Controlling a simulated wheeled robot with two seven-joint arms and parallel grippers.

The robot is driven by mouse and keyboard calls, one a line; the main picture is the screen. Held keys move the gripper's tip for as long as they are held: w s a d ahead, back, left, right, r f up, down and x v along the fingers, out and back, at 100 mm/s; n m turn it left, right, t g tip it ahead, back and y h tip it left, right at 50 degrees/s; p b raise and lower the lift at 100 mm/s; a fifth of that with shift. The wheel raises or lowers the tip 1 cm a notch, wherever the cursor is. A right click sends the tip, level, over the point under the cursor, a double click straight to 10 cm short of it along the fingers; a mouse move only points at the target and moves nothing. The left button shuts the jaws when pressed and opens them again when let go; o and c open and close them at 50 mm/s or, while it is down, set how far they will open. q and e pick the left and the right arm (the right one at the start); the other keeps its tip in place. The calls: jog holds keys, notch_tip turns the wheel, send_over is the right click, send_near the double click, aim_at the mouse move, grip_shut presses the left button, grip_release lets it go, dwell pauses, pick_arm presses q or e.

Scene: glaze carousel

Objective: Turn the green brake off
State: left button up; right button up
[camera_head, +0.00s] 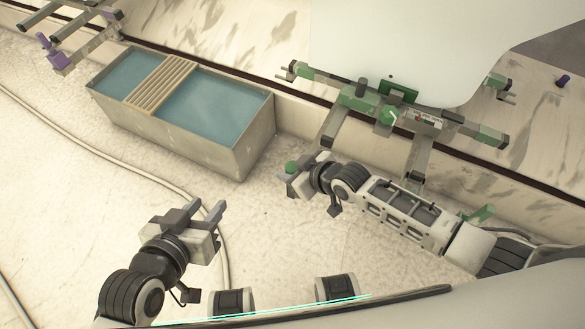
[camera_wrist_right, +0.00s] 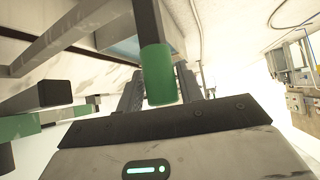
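A handle with a green end (camera_wrist_right: 158,75) shows in the right wrist view, coming in from the top between the two fingers. I take it for the green brake's handle. My right gripper (camera_wrist_right: 160,92) is open, with a finger on either side of it; whether they touch it is unclear. In the head view my right gripper (camera_head: 290,182) is below the frame's left end, and a green tip (camera_head: 291,167) shows beside its fingers. My left gripper (camera_head: 208,208) is open and empty above the floor at the lower left.
A green-fitted metal frame (camera_head: 360,100) carries a large pale panel (camera_head: 410,40). A green knob (camera_head: 388,117) sits on it. A trough of blue liquid (camera_head: 215,105) stands to the left. A purple-fitted frame (camera_head: 62,58) is at the upper left. A cable (camera_head: 110,160) crosses the floor.

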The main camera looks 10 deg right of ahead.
jog(key=shift+o, duration=0.9)
pick_arm(q)
notch_tip(320, 180, up, 6)
jog(key=a+p, duration=0.1)
jog(key=p, duration=0.4)
jog(key=shift+s+a+t, duration=0.15)
jog(key=shift+s+t, duration=0.05)
jog(key=shift+t, duration=0.2)
pick_arm(e)
jog(key=v, duration=1.6)
pick_arm(q)
jog(key=shift+r, duration=0.15)
